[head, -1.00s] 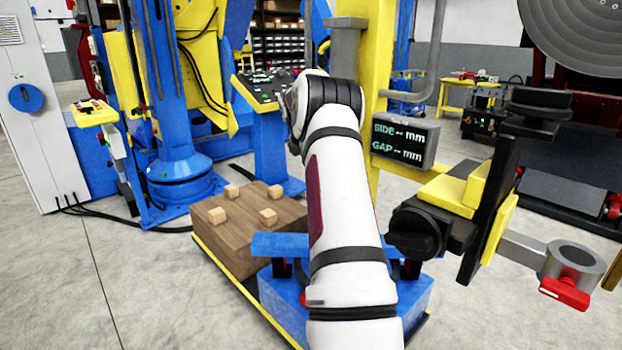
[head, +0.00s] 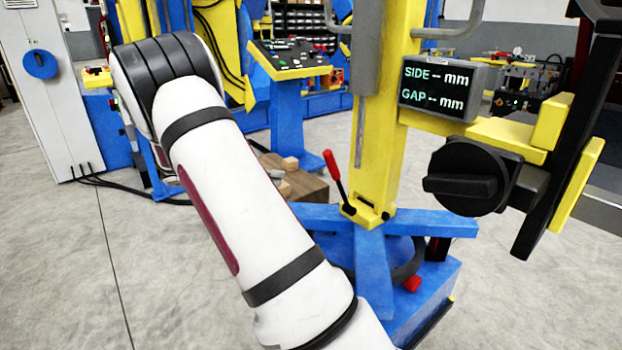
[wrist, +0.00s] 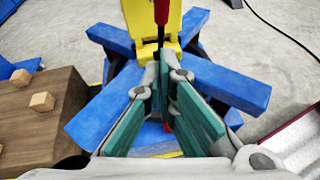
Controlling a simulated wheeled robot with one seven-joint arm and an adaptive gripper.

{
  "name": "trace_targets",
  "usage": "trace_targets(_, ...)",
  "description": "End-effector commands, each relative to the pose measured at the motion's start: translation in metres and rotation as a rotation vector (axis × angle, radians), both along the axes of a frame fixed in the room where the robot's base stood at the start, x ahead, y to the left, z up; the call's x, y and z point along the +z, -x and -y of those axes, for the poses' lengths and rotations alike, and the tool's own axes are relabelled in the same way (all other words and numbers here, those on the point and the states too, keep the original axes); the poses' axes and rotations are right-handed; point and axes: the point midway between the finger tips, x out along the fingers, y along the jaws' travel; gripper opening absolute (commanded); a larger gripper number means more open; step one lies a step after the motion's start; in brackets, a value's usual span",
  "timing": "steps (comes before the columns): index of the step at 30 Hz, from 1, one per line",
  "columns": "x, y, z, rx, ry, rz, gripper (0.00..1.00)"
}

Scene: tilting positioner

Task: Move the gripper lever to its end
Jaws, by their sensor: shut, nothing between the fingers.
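A lever with a red grip (head: 332,164) and a thin black rod stands at the foot of the yellow column, leaning left in the head view. No label shows on it. In the wrist view a red grip with a dark rod (wrist: 161,12) rises at top centre, in front of the yellow column foot. My gripper (wrist: 164,62) is shut and empty, with its teal-padded fingers pointing at the lever's lower part. Whether the tips touch the lever I cannot tell. In the head view my gripper is hidden.
A wooden block (wrist: 40,115) with small cubes lies left of the blue star-shaped base (wrist: 228,82). A display (head: 437,88) reads "SIDE -- mm, GAP -- mm". A black knob (head: 467,178) juts out at right. A button console (head: 290,58) stands behind.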

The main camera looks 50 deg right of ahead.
Motion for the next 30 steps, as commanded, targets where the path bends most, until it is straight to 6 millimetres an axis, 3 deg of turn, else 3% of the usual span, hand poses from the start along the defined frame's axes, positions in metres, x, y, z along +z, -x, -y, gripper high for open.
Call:
trace_targets(5, -0.006, 0.007, 0.014, -0.003, 0.003, 0.000, 0.00)
trace_targets(18, -0.037, 0.036, 0.086, -0.003, 0.000, 0.000, 0.00)
trace_targets(24, -0.024, 0.046, 0.109, -0.002, 0.000, 0.003, 0.00)
trace_targets(30, -0.019, 0.050, 0.118, 0.001, 0.000, 0.002, 0.00)
